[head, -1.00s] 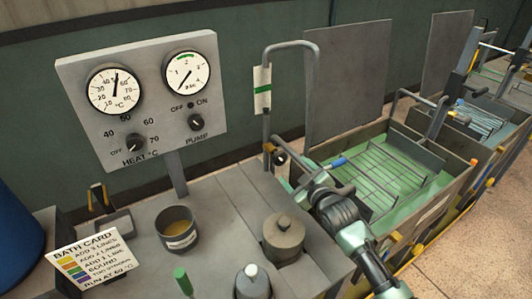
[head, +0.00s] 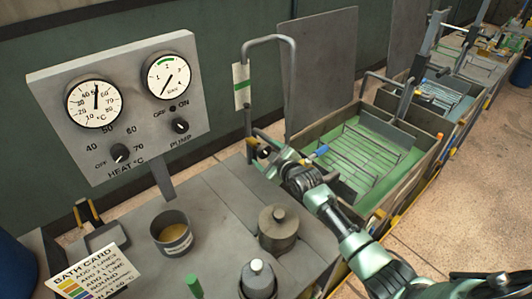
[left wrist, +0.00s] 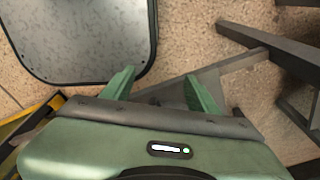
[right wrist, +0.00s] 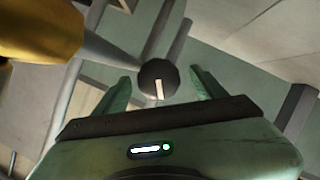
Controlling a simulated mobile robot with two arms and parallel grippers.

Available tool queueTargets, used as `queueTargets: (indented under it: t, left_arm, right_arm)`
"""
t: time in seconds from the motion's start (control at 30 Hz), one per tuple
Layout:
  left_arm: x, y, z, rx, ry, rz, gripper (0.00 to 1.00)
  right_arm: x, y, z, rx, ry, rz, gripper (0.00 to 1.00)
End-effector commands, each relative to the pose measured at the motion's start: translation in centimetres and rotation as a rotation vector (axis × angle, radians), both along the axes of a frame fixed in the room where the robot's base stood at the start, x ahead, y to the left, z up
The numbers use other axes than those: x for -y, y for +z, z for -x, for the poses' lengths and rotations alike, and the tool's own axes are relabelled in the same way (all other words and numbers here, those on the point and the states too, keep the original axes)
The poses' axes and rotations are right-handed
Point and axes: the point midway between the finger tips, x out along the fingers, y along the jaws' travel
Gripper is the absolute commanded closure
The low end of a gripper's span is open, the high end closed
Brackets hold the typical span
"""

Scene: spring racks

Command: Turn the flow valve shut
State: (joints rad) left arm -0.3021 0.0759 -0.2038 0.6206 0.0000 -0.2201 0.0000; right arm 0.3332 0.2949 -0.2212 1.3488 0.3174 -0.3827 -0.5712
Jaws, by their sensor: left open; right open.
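The flow valve seems to be the small dark round knob with a white mark (head: 264,152), low on the bent grey pipe beside the bath. In the right wrist view the dark knob (right wrist: 158,78) sits between and just beyond my fingertips, its white mark pointing roughly down the picture. My right gripper (head: 277,160) reaches the knob from the right; its open fingers (right wrist: 158,88) straddle the knob's line, and I cannot tell whether they touch it. My left gripper (left wrist: 155,85) is open and empty above the floor, outside the head view.
A gauge panel (head: 135,125) with heat and pump knobs stands at the left. A lidded pot (head: 278,228), a cup (head: 172,235) and a bath card (head: 90,272) are on the bench. The green bath with a wire rack (head: 370,155) lies behind my right arm.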

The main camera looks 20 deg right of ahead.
Motion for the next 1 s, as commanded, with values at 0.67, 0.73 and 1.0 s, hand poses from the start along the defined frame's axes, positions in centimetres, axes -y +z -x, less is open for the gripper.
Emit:
queueTargets:
  t: [0.67,0.73,1.0]
  left_arm:
    - [-0.57,0.03,-0.2,0.001,0.003,-0.007,0.41]
    - [-0.45,0.03,-0.2,0.002,0.004,-0.005,0.41]
    - [-0.28,0.02,-0.19,0.002,0.004,-0.003,0.41]
  right_arm:
    - [0.01,-0.06,-0.32,-0.005,0.0,-0.018,0.9]
    - [0.08,-0.03,-0.35,-0.019,0.001,-0.054,0.9]
    - [0.02,-0.15,-0.29,-0.044,0.0,-0.118,0.9]
